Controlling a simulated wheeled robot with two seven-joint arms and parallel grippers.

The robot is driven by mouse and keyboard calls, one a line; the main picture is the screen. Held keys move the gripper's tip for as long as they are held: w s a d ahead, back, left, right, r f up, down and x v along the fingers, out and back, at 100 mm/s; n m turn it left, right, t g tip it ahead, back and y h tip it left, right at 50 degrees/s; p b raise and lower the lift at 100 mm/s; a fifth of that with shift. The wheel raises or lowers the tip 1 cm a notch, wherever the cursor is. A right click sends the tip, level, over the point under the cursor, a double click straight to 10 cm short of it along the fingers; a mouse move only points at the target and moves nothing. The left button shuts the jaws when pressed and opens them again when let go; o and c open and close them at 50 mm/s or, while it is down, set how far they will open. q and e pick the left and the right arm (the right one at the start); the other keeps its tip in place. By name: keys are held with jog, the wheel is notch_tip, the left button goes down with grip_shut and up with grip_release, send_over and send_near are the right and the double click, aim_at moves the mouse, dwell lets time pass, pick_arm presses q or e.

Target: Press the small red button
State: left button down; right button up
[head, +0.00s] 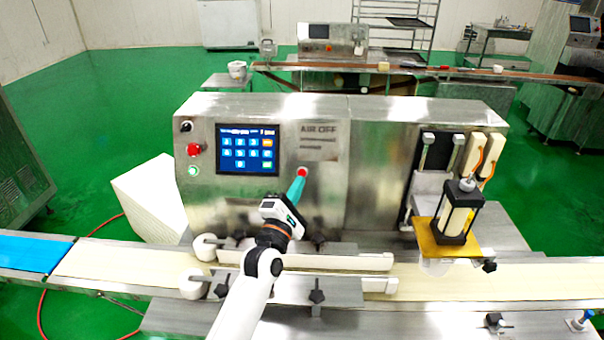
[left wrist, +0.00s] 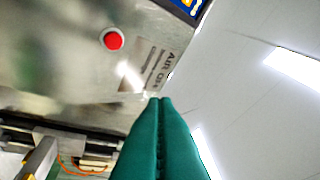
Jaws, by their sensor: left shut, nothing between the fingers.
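The small red button (head: 302,172) sits on the steel front panel of the machine, below and left of the "AIR OFF" label. It also shows in the left wrist view (left wrist: 113,39), round and red with a pale rim. My left gripper (head: 298,180) has green fingers, shut and empty, with the tips just below the button in the head view. In the left wrist view the closed fingertips (left wrist: 160,99) appear below and right of the button. My right gripper is not in view.
A larger red knob (head: 194,150) sits left of the blue touchscreen (head: 248,149), with a green-lit button (head: 194,171) below it. A conveyor belt (head: 130,262) runs in front of the machine, with guide bars (head: 330,262) under my left arm. A yellow-based dispenser (head: 447,240) stands at right.

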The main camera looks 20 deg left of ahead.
aim_at(302, 173)
pick_arm(q)
jog(key=w+a+f+b, duration=0.2)
jog(key=w+f+b, duration=0.2)
jog(key=w+b, duration=0.3)
jog(key=shift+w+b, duration=0.35)
jog(key=shift+b, duration=0.1)
dwell(1.9)
jog(key=shift+w+a+f+b, duration=0.1)
jog(key=shift+w+f+b, duration=0.1)
jog(key=shift+w+b, duration=0.15)
